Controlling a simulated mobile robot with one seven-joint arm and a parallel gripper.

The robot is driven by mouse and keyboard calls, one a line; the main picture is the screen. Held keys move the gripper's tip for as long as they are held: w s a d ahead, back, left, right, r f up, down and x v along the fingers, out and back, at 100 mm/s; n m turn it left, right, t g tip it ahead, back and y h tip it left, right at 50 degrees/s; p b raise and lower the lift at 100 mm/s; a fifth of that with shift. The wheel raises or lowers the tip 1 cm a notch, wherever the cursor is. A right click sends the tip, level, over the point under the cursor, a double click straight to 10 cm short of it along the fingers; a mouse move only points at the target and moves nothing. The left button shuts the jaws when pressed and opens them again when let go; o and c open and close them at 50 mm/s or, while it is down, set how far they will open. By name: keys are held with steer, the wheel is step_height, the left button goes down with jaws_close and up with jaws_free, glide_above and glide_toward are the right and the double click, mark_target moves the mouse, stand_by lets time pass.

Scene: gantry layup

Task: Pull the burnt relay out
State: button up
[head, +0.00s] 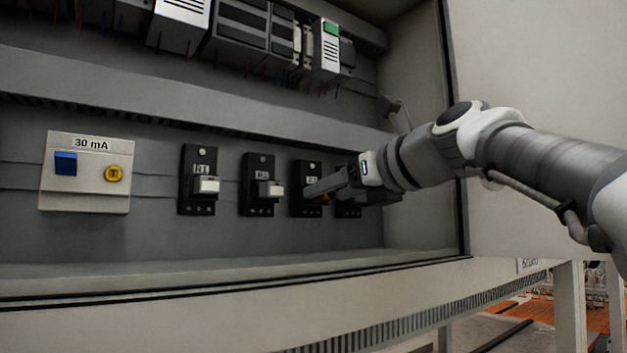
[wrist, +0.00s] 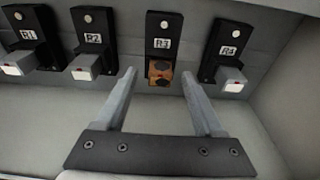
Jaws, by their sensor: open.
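The burnt relay (wrist: 160,72), a brown-orange block with dark scorched patches, sits in the black socket marked R3 (wrist: 163,27) in the wrist view. My gripper (wrist: 158,75) is open, with one finger on each side of the relay in that view. I cannot tell whether the fingertips reach around it, and no contact shows. In the head view my gripper (head: 313,190) is in front of the R3 socket (head: 305,168) and hides most of the relay.
Pale relays stand in the R1 (wrist: 30,35), R2 (wrist: 92,38) and R4 (wrist: 228,48) sockets beside it. A 30 mA breaker (head: 88,195) is at the left. The cabinet's side wall (head: 415,140) is close on the right. A ledge (head: 200,275) runs below.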

steer(key=shift+w+a+f, duration=0.1)
steer(key=shift+w+a, duration=0.2)
steer(key=shift+w, duration=0.1)
jaws_close()
stand_by(0.4)
